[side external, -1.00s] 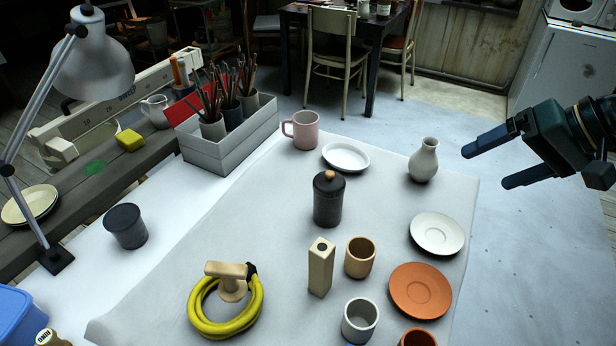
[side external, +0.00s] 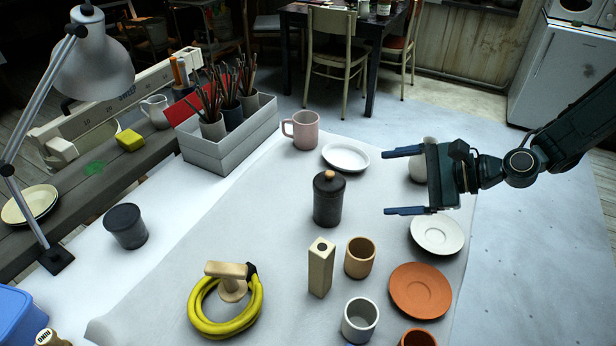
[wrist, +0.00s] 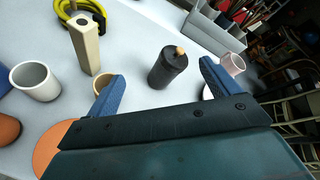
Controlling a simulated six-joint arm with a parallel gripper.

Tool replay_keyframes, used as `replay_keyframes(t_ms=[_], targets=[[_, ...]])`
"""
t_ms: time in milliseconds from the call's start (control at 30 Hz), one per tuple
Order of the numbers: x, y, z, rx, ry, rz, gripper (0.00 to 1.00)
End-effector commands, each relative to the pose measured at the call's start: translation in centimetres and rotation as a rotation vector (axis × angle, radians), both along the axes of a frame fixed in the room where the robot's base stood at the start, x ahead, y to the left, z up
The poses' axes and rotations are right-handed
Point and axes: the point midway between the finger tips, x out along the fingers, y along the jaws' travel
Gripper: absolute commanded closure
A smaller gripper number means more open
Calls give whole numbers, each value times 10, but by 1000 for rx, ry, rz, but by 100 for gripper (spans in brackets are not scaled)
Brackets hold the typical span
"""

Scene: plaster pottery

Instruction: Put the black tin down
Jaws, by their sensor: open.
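The black tin (side external: 328,200), a dark cylinder with a lid and a round wooden knob, stands upright on the grey sheet in the side view. It also shows in the wrist view (wrist: 168,68), beyond and between my fingers. My gripper (side external: 387,182) is open and empty, its two blue fingers pointing left towards the tin with a clear gap between.
Close to the tin are a square wooden vase (side external: 320,268), a tan cup (side external: 360,258), a white plate (side external: 346,157), a pink mug (side external: 303,130) and a white saucer (side external: 438,234). A pale vase (side external: 420,166) stands partly hidden behind my gripper.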

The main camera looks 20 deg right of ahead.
Motion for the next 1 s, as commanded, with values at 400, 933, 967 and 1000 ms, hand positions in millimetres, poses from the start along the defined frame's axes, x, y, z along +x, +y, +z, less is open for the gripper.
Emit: replay_keyframes(t_ms=[400, 933, 967, 1000], targets=[[25, -3, -67, 395, 317, -314, 13], [32, -5, -84, 486, 387, -394, 13], [33, -4, -84, 486, 388, -393, 13], [34, -2, -85, 485, 388, -393, 13]])
